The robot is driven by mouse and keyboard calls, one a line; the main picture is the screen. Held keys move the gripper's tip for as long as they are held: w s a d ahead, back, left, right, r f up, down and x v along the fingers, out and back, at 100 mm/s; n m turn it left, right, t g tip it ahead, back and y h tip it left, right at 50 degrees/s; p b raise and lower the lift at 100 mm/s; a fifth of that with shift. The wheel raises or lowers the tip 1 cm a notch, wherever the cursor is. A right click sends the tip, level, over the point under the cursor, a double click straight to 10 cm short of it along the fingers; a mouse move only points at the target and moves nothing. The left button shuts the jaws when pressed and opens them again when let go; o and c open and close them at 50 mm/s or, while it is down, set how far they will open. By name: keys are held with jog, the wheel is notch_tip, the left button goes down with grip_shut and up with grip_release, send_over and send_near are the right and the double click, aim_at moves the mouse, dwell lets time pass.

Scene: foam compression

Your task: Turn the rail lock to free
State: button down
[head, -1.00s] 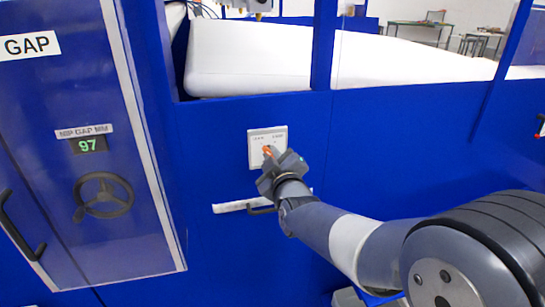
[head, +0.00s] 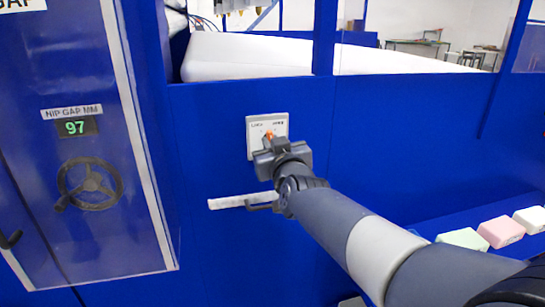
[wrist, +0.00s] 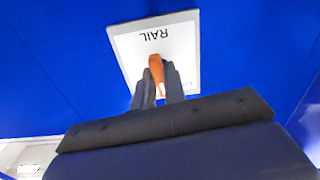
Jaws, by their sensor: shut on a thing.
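The rail lock is a white square plate (head: 254,124) on the blue machine front, with an orange knob (head: 269,135) at its middle. In the wrist view the plate (wrist: 185,45) reads "RAIL" upside down, and the orange knob (wrist: 157,70) stands out from it. My gripper (head: 270,144) is at the plate, its fingers shut on the orange knob. In the wrist view the two dark fingers (wrist: 158,92) lie on either side of the knob. The fingers hide part of the knob and the lower plate. The small labels at the plate's top are hard to read.
A pale horizontal handle bar (head: 228,202) is just below the plate. A handwheel (head: 90,184) and a display reading 97 (head: 76,127) are on the left panel. White foam (head: 245,57) lies behind the opening above. Coloured blocks (head: 500,231) sit on a ledge at lower right.

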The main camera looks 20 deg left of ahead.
jog(key=shift+m+b, duration=2.1)
jog(key=shift+m, duration=3)
jog(key=c, duration=1.5)
grip_release()
jog(key=shift+o, duration=0.2)
jog(key=v, duration=1)
jog(key=shift+s, duration=0.35)
